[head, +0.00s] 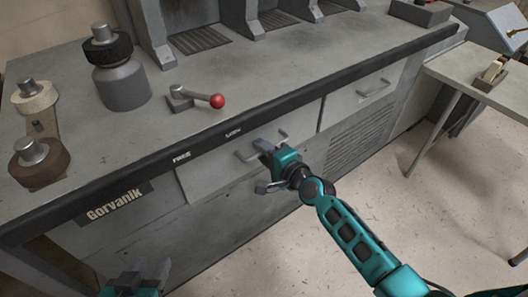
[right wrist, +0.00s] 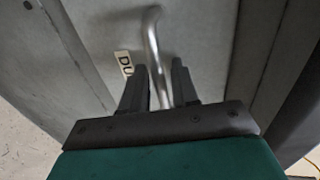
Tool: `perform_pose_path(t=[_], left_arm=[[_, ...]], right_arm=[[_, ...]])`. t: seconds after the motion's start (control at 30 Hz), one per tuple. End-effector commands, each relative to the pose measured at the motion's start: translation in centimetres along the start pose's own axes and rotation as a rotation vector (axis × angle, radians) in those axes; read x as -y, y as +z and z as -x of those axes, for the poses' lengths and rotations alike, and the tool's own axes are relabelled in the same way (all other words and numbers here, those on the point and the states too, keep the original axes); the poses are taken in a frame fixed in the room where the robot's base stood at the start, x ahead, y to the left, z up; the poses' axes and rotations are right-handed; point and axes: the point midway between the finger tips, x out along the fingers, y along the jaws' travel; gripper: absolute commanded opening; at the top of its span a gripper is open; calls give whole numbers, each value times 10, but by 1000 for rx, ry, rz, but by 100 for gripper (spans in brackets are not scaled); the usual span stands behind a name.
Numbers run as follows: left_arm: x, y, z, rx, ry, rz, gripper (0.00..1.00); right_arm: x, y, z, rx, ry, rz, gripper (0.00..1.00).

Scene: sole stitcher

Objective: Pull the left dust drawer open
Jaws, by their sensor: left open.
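The left dust drawer (head: 210,180) is a grey panel under the bench's dark front edge and looks about flush with the cabinet. Its metal bar handle (head: 284,136) is partly hidden by my right gripper (head: 262,166). In the right wrist view the handle (right wrist: 153,45) runs between the two dark fingers of my right gripper (right wrist: 160,85). Gaps show beside the bar, so the fingers look open around it. A label (right wrist: 125,64) starting "DU" is on the drawer front. My left gripper (head: 138,278) is open and empty at the bottom left, low in front of the cabinet.
A second drawer (head: 360,97) with its own handle is to the right, above a vent grille. On the bench are a red-knobbed lever (head: 217,101), a grey bottle (head: 122,82) and spools (head: 38,160). A side table (head: 485,80) stands at right; the floor between is clear.

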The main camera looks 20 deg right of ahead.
Motion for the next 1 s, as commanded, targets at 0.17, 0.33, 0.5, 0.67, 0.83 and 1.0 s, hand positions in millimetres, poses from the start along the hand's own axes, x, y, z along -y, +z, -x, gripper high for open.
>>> perform_pose_path(t=[0.17,0.33,0.5,0.67,0.83,1.0], left_arm=[[-2,-1,0,-3,1,6,43],[-2,0,0,1,1,7,43],[-2,4,0,7,2,7,43],[-2,5,0,11,2,7,43],[-2,6,0,12,2,4,43],[-1,6,0,12,2,2,43]], right_arm=[[0,0,0,0,0,0,26],[0,0,0,0,0,0,10],[0,0,1,0,0,0,0],[0,0,1,0,0,0,0],[0,0,1,0,1,0,0],[0,-1,1,-1,1,0,0]])
